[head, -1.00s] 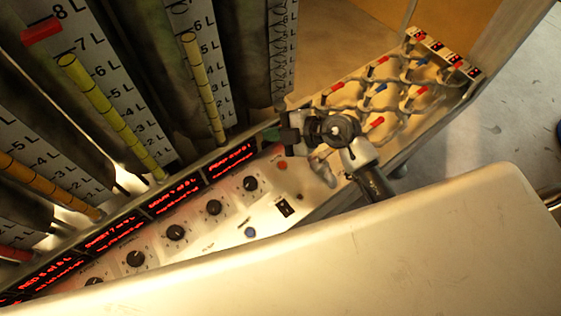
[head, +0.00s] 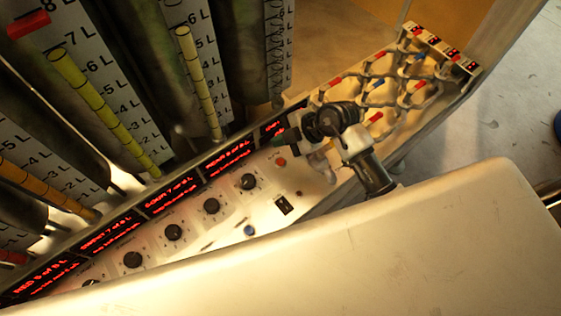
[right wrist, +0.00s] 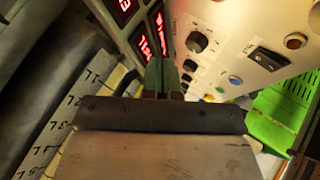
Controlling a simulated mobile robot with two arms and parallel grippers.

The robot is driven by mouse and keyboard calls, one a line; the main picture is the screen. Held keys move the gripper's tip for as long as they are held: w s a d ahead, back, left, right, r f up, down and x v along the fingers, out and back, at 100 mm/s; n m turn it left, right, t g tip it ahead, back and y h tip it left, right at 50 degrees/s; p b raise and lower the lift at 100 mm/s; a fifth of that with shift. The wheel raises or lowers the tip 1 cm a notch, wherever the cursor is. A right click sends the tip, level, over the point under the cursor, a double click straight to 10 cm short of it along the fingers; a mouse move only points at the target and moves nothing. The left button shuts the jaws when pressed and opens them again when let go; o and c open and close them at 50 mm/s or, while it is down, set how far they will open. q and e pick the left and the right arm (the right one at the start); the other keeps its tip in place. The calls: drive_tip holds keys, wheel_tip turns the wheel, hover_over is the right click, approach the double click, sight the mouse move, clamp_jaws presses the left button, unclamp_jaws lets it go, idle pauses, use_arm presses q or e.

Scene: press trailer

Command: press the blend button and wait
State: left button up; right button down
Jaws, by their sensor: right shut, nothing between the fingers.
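The control panel (head: 225,225) runs diagonally through the head view, with a row of black knobs (head: 212,206). It carries an orange-red button (head: 281,161), a blue button (head: 249,230) and a black switch (head: 284,205). The labels are too small to read, so I cannot tell which button is blend. My right gripper (head: 284,140) is above the panel's upper end, near the orange-red button but apart from it in the picture. In the right wrist view its green fingers (right wrist: 162,77) are shut and empty, with the orange-red button (right wrist: 295,41) and blue button (right wrist: 235,80) to their right. My left gripper is not in view.
Red-lit displays (head: 173,196) line the panel's far edge. Behind them stand tall litre scales (head: 95,85) with yellow tubes (head: 105,110). A rack with red and blue handles (head: 375,85) lies beyond my right gripper. A green crate (right wrist: 275,112) shows in the right wrist view.

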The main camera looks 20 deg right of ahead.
drive_tip(key=b, duration=0.6)
hover_over(281, 163)
wheel_tip(281, 163, down, 6)
drive_tip(key=shift+r, duration=0.2)
drive_tip(key=shift+f+b, duration=0.4)
drive_tip(key=shift+f, duration=0.65)
drive_tip(key=shift+f, duration=0.15)
idle(0.5)
drive_tip(key=shift+f, duration=0.25)
